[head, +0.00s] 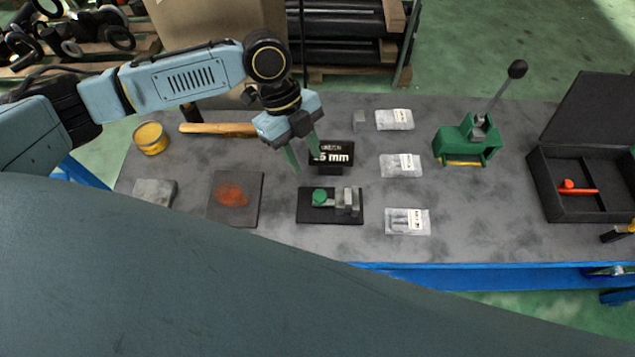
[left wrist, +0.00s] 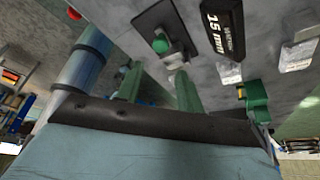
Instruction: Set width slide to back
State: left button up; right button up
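A small fixture sits on the table in the head view, a black base plate (head: 315,216) with a green round knob (head: 320,197) at its left and grey metal blocks (head: 347,200) at its right. The green knob (left wrist: 160,43) also shows in the left wrist view, beyond the fingertips. No part is labelled as the width slide, and I cannot tell its setting. A black sign (head: 331,157) reading 15 mm stands behind the fixture. My left gripper (head: 303,163) is open and empty, above and behind the fixture, its green fingers apart. My right gripper is not in view.
Bagged parts (head: 401,165) lie in a column right of the fixture. A green lever press (head: 467,140) and a black open case (head: 570,208) stand further right. A dark pad with an orange patch (head: 250,208), a yellow tin (head: 151,138) and a wooden handle (head: 215,129) lie left.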

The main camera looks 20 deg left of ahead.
aim_at(319, 195)
pick_arm(q)
jog(key=x, duration=1)
jog(key=shift+p, duration=0.3)
grip_shut()
